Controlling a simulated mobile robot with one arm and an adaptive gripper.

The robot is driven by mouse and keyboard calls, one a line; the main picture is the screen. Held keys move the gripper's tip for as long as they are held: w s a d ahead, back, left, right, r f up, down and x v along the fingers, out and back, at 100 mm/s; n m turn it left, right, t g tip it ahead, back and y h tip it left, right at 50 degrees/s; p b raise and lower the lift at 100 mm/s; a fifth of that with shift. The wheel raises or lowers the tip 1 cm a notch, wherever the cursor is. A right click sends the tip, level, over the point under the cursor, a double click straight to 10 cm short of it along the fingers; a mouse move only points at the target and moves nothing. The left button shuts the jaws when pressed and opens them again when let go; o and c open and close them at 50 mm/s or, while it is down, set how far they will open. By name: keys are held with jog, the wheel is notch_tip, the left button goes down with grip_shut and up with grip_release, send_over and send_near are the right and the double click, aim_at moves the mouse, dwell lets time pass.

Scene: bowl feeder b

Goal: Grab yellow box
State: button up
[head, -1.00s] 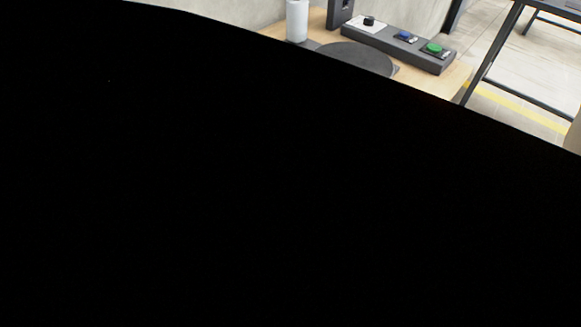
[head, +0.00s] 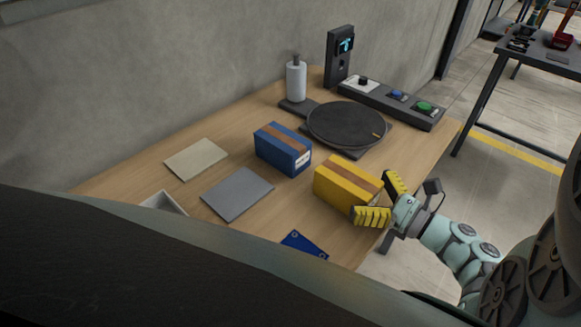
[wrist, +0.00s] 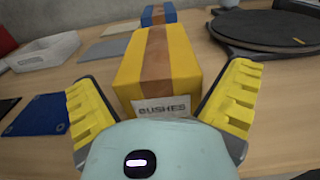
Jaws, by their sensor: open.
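The yellow box (head: 342,184) with a brown stripe along its top stands on the wooden table near its right front edge. My gripper (head: 382,198) is open at the box's near right end, its yellow-padded fingers spread. In the wrist view the yellow box (wrist: 158,68) lies straight ahead between the fingers of my gripper (wrist: 160,108), its label reading "BUSHES". The fingers sit on either side of the box's near end, with a gap visible at the right; whether the left finger touches it I cannot tell.
A blue box (head: 283,150) stands behind and left of the yellow one. A round dark turntable (head: 345,124) lies behind it. A button panel (head: 400,102) is at the back right. Flat grey (head: 237,194) and beige (head: 196,159) pads lie left. A blue plate (head: 304,245) is near the front edge.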

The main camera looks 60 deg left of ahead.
jog(key=shift+s+a, duration=0.15)
jog(key=shift+a, duration=0.15)
jog(key=shift+c, duration=0.3)
jog(key=c, duration=1.1)
